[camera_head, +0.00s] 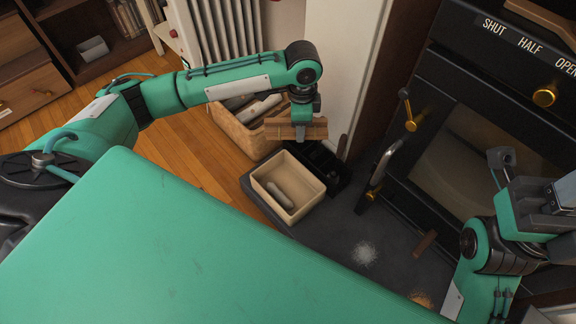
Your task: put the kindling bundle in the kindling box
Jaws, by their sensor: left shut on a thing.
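My left gripper (301,121) is shut on the kindling bundle (285,130), a brown bundle of short wooden sticks. It holds the bundle above the back edge of a cream open box (259,187), apart from it as far as I can see.
A wicker basket of logs (238,126) stands behind the cream box. A black open container (320,162) is right beside it. The black stove (455,150) with its handle (384,165) fills the right. Pale ash (365,253) and a brown piece (425,242) lie on the hearth.

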